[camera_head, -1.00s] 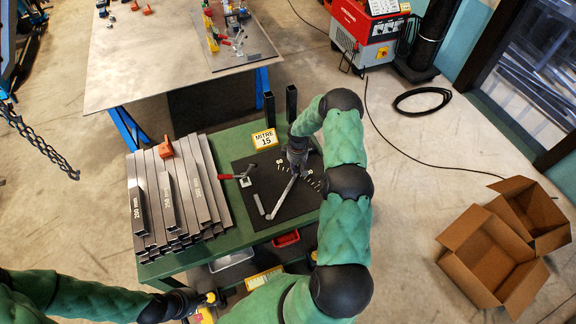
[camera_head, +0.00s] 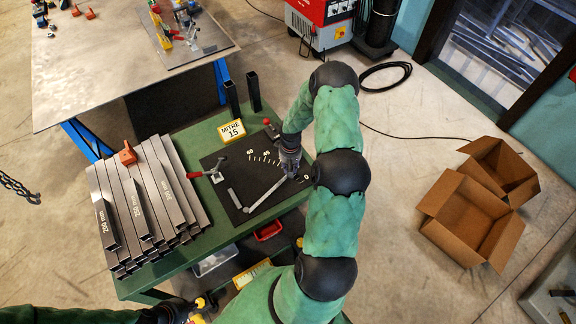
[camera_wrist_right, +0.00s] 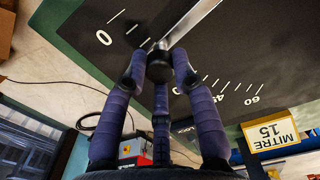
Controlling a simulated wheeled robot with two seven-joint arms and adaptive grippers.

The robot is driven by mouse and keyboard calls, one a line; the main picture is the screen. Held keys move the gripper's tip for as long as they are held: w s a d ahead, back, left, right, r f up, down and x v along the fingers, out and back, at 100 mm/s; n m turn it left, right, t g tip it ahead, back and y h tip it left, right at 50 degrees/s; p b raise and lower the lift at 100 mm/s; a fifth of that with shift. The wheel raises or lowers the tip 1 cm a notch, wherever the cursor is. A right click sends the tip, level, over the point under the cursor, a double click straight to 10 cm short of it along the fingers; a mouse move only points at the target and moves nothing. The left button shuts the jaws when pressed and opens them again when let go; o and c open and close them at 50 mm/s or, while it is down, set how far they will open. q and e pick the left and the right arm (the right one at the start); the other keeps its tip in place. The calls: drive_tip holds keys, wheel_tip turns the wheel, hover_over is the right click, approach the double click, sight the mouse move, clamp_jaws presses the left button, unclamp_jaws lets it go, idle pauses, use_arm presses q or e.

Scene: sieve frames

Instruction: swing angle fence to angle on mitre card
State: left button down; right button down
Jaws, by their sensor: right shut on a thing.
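The angle fence (camera_head: 266,196) is a silver bar lying on the black board (camera_head: 212,163), its far end under my right gripper (camera_head: 290,165). In the right wrist view my right gripper (camera_wrist_right: 160,75) is shut on the black knob (camera_wrist_right: 159,66) at the end of the fence (camera_wrist_right: 190,24). The fence end lies between the 0 mark (camera_wrist_right: 104,37) and the 45 mark, nearer 0; the fingers hide the exact tick. The yellow mitre card (camera_head: 231,131) reads 15 and also shows in the wrist view (camera_wrist_right: 270,134). My left gripper (camera_head: 200,308) is low at the left; its fingers are unclear.
Steel bars (camera_head: 143,205) are stacked on the green table (camera_head: 193,242), with an orange object (camera_head: 127,153) on top. A red-handled clamp (camera_head: 213,174) stands on the board. Two dark posts (camera_head: 254,92) stand behind the card. Cardboard boxes (camera_head: 462,225) are on the floor at right.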

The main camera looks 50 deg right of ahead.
drive_tip(key=c, duration=1)
unclamp_jaws()
wheel_tip(320, 180, up, 12)
drive_tip(key=shift+r, duration=0.1)
